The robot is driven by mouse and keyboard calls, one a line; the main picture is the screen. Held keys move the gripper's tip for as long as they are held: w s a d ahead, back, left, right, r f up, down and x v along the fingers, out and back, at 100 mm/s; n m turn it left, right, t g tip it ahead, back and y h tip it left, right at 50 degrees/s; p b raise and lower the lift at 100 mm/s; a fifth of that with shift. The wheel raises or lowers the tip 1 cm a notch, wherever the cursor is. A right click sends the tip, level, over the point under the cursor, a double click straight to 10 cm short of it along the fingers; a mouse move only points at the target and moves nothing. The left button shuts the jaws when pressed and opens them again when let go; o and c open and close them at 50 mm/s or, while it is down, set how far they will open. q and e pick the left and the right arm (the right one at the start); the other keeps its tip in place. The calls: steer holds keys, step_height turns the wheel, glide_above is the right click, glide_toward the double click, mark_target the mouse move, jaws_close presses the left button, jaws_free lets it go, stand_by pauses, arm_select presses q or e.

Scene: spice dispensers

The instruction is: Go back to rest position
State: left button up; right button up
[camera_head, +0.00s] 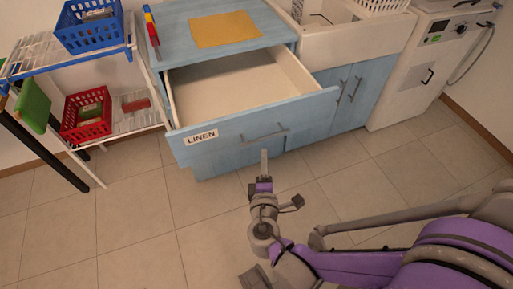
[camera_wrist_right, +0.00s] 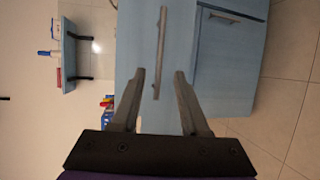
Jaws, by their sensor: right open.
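My right gripper (camera_head: 264,157) is in front of the blue drawer (camera_head: 255,125) labelled LINEN, just below its bar handle (camera_head: 264,133) in the head view. The drawer is pulled out and its visible inside is empty. In the right wrist view, my right gripper (camera_wrist_right: 160,80) is open with its two fingers apart. The handle (camera_wrist_right: 160,50) shows ahead, between the finger directions, and nothing is seen held. Whether the fingers touch the drawer front cannot be told. My left gripper is not in view.
A white wire rack (camera_head: 125,125) at left holds a blue basket (camera_head: 92,28) and a red basket (camera_head: 88,115). A yellow cloth (camera_head: 224,29) lies on the cabinet top. A sink (camera_head: 345,38) and a white washer (camera_head: 425,75) stand right. The tiled floor (camera_head: 130,235) is clear at lower left.

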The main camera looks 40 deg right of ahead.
steer(key=s+f+m+g+y, duration=0.3)
steer(key=s+f+m+g, duration=0.2)
steer(key=f+m+g, duration=0.15)
steer(key=s+a+m+g+y, duration=0.2)
steer(key=s+a+m+y, duration=0.35)
steer(key=a, duration=0.35)
arm_select(q)
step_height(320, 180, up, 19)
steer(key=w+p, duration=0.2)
steer(key=p, duration=1.5)
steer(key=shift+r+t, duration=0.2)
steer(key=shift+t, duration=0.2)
arm_select(e)
step_height(320, 180, up, 20)
steer(key=w, duration=0.2)
steer(key=shift+a+t+y, duration=0.25)
steer(key=shift+t+y, duration=0.2)
